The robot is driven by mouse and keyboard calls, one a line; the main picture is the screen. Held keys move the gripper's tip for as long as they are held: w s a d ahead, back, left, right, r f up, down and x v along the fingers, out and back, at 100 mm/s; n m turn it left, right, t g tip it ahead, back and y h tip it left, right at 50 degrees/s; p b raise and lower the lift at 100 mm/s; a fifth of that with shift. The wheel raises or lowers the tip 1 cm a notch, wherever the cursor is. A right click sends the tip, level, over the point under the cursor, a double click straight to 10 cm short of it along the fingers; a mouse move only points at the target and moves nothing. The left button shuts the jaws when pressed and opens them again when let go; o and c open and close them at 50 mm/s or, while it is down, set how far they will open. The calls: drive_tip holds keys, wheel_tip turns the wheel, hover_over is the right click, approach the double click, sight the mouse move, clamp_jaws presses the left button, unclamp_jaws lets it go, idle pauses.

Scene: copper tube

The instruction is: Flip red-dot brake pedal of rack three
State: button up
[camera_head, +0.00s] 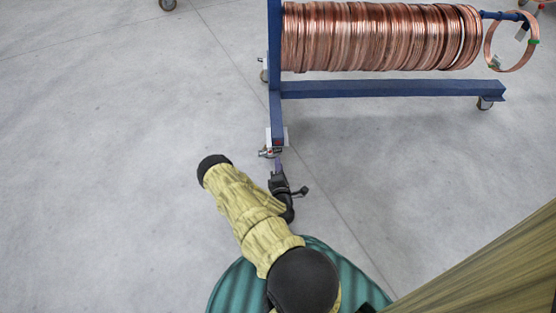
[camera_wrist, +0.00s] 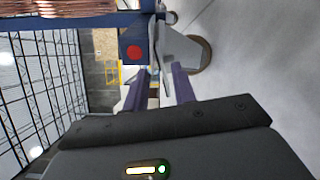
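The blue rack (camera_head: 380,88) holds copper tube coils, and its near leg ends just ahead of my gripper (camera_head: 278,160). In the wrist view, a red dot (camera_wrist: 134,52) marks the blue end face of that leg. A grey metal caster bracket (camera_wrist: 178,45) and its wheel (camera_wrist: 201,55) sit to the right of the dot. The two purple fingers of my gripper (camera_wrist: 160,74) are apart, their tips close to the caster. A small pale part shows between the fingers; I cannot tell whether it is the brake pedal or whether they touch it.
Copper coils (camera_head: 375,37) hang along the rack's bar, with a loose ring (camera_head: 512,42) at its right end. Another rack caster (camera_head: 485,102) stands at the right. The grey floor is clear left of the rack. A brown surface (camera_head: 500,265) fills the lower right.

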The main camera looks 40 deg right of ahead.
sight(270, 152)
drive_tip(key=b+x, duration=0.2)
drive_tip(key=x, duration=0.3)
drive_tip(key=shift+w+d, duration=0.15)
drive_tip(key=shift+w, duration=0.05)
clamp_jaws()
